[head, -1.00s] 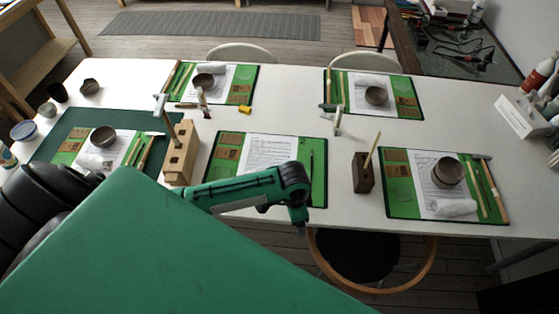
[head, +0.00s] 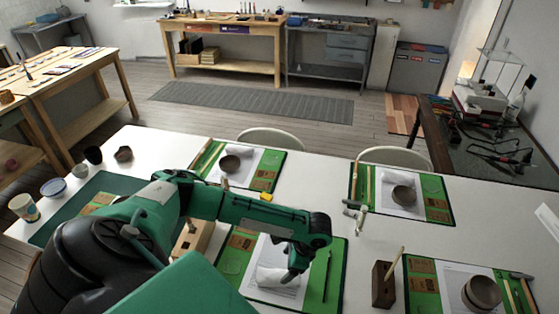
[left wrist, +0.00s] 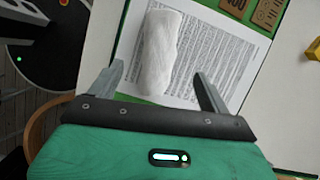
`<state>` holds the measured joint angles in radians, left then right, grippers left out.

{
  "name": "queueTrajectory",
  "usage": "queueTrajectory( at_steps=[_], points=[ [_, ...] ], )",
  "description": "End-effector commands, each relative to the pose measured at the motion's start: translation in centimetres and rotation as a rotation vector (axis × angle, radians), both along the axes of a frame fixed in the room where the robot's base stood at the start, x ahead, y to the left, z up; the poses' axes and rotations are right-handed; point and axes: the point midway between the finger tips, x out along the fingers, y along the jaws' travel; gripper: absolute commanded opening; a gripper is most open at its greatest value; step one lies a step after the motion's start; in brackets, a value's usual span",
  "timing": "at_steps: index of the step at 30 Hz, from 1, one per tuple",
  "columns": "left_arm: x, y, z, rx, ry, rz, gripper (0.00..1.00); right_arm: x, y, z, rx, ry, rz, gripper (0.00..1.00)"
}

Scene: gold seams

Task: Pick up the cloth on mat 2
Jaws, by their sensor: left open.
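The cloth (left wrist: 160,52) is a white rolled strip lying on a printed sheet on mat 2. In the head view the cloth (head: 271,274) shows beneath my left forearm, partly hidden. Mat 2 (head: 334,283) is green and lies at the near middle of the white table. My left gripper (left wrist: 160,88) is open and empty, its two fingers apart on either side of the cloth's near end. I cannot tell the height of the fingertips above the sheet. In the head view the gripper (head: 290,274) points down over the mat. My right gripper is out of view.
A wooden tool block (head: 192,240) stands left of mat 2, and a dark block (head: 383,285) with a stick stands to its right. A thin dark tool (head: 326,276) lies on the mat's right side. Other green mats with bowls lie around. A yellow piece (head: 266,197) lies beyond the arm.

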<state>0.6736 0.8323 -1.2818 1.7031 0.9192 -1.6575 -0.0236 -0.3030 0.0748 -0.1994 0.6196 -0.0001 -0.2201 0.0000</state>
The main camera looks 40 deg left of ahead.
Motion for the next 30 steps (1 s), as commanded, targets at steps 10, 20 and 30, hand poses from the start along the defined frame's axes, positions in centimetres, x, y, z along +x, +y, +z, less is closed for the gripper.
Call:
queueTrajectory(
  at_steps=[10,20,30],
  points=[
    [-0.8,1.0,-3.3,-0.001,-0.002,-0.001,0.80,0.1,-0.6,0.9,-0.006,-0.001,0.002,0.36],
    [-1.7,1.9,-7.2,-0.001,0.001,0.000,0.80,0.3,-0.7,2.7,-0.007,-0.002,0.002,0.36],
    [-1.8,2.2,-8.1,-0.001,-0.002,-0.001,0.80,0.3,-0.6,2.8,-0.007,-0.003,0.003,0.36]
  ],
)
